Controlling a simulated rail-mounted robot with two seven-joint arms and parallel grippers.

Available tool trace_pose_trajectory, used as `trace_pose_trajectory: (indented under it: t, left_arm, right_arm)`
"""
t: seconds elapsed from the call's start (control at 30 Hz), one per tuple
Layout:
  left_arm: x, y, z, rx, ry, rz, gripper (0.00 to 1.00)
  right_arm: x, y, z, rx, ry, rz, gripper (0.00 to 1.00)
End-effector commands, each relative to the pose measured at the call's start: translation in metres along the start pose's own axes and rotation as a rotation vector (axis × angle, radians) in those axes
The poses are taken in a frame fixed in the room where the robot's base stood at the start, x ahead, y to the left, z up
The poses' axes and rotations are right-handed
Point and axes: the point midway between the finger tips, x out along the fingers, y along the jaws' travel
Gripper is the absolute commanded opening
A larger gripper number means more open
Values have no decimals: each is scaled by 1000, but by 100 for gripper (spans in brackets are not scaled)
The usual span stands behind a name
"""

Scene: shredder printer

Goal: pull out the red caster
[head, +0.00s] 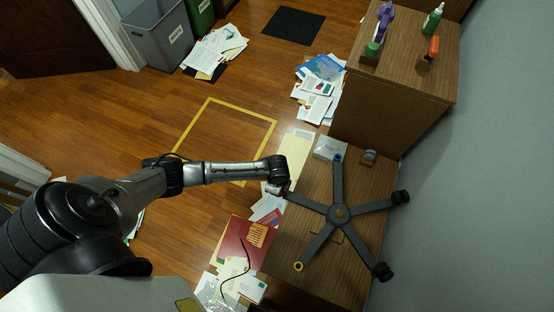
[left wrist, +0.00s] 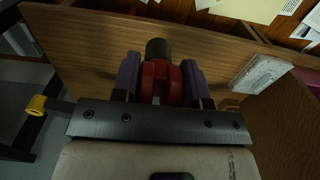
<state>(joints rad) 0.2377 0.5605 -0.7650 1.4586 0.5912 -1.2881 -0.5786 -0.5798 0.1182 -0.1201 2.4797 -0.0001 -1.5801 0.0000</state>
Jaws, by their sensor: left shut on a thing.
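The five-legged grey chair base (head: 340,212) lies on the wooden desk in the head view. My left gripper (head: 276,188) is at the end of its left leg, by the desk's left edge. In the left wrist view my left gripper (left wrist: 160,84) has its purple-padded fingers shut on the red caster (left wrist: 161,72) from both sides. A dark round part (left wrist: 158,48) shows just beyond the caster. In the head view the caster is hidden by the gripper, and I cannot tell whether it still sits in the leg. My right gripper is not in view.
Two other legs carry black casters (head: 400,197). One leg ends in a blue ring (head: 338,158), another in a yellow ring (head: 298,266). A white box (head: 329,148) lies behind the base. A taller wooden cabinet (head: 400,60) stands beyond. Papers (head: 316,95) litter the floor.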

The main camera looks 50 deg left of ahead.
Motion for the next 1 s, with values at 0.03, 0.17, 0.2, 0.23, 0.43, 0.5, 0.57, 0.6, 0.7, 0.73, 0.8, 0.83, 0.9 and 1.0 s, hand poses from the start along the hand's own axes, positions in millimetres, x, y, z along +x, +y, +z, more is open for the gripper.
trace_pose_trajectory:
  t: [0.03, 0.17, 0.2, 0.23, 0.43, 0.5, 0.57, 0.6, 0.7, 0.73, 0.8, 0.83, 0.9, 1.0]
  left_arm:
    - [0, 0, 0, 0, 0, 0, 15]
    - [0, 0, 0, 0, 0, 0, 3]
    - [0, 0, 0, 0, 0, 0, 0]
    - [0, 0, 0, 0, 0, 0, 0]
    - [0, 0, 0, 0, 0, 0, 0]
    - [0, 0, 0, 0, 0, 0, 0]
    - [0, 0, 0, 0, 0, 0, 0]
    - [0, 0, 0, 0, 0, 0, 0]
    - [-1, 0, 0, 0, 0, 0, 0]
    - [-2, 0, 0, 0, 0, 0, 0]
    - [-3, 0, 0, 0, 0, 0, 0]
    - [-3, 0, 0, 0, 1, 0, 0]
    - [-4, 0, 0, 0, 1, 0, 0]
    - [-6, 0, 0, 0, 1, 0, 0]
  right_arm:
    - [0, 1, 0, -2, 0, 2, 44]
    - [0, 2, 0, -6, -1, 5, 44]
    - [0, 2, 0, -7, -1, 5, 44]
    - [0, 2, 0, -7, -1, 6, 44]
    - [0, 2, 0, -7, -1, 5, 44]
    - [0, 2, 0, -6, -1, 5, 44]
    - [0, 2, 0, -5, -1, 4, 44]
    - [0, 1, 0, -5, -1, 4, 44]
    - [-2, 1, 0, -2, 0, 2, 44]
    - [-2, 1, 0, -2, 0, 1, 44]
    - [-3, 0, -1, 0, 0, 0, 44]
    - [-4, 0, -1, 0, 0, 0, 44]
    - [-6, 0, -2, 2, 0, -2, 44]
    - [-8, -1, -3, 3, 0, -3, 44]
